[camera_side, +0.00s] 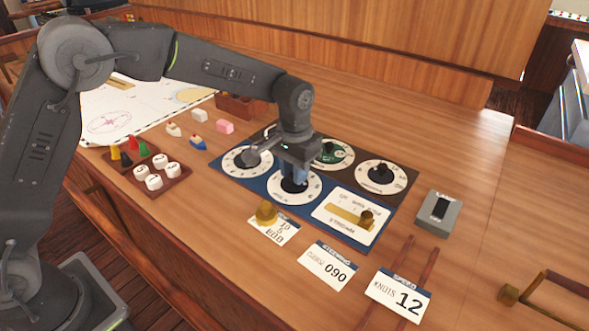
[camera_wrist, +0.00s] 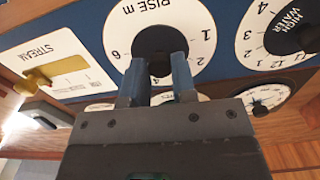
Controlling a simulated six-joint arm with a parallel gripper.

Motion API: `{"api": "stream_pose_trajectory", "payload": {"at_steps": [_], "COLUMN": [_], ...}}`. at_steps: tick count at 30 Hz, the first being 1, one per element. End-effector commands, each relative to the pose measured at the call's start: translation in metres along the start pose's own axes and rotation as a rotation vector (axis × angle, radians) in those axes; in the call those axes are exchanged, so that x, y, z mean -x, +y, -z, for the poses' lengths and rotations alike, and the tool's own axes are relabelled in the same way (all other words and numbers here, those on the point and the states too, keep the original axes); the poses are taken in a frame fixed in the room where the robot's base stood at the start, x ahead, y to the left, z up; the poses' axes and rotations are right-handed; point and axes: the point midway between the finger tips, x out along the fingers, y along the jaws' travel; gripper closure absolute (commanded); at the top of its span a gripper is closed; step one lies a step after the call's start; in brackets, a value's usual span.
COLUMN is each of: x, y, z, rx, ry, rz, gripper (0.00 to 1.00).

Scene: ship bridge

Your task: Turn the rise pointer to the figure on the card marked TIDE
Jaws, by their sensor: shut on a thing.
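My gripper (camera_side: 295,172) points down over the front dial, its fingers closed about the dial's dark middle. In the wrist view my gripper (camera_wrist: 159,72) has its two blue-grey fingers on the black round rise pointer (camera_wrist: 158,40). The white dial around it, marked RISE m (camera_wrist: 197,22), carries figures, with 1, 2, 4 and 6 showing. The fingers hide the near part of the dial, and I cannot tell which figure the pointer is at. A card (camera_side: 268,236) lies in front of the panel, partly covered by a brass weight (camera_side: 266,212); its heading is unclear, though EBB seems readable.
The HIGH WATER dial (camera_wrist: 262,50) adjoins the rise dial. A STREAM slider plate (camera_side: 345,232) with a brass knob lies to the right. A grey switch box (camera_side: 438,213) stands right; a wooden tray (camera_side: 180,170) lies left.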

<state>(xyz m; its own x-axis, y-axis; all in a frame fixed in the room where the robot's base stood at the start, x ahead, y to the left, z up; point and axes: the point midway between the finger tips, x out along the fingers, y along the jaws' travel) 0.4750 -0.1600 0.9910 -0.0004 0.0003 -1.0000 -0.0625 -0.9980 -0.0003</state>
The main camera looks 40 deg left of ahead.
Motion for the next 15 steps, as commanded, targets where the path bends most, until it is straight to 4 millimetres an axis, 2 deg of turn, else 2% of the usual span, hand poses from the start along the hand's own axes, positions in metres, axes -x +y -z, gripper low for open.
{"api": "stream_pose_trajectory", "payload": {"at_steps": [10,11,15], "x": [0.0008,0.0008,0.0007], "y": [0.0,0.0001,0.0], "z": [0.0006,0.0006,0.0005], "rx": [-0.003,-0.002,-0.002], "ry": [0.003,0.003,0.002], "rz": [-0.001,-0.001,-0.001], "gripper": [0.99,0.74,0.61]}}
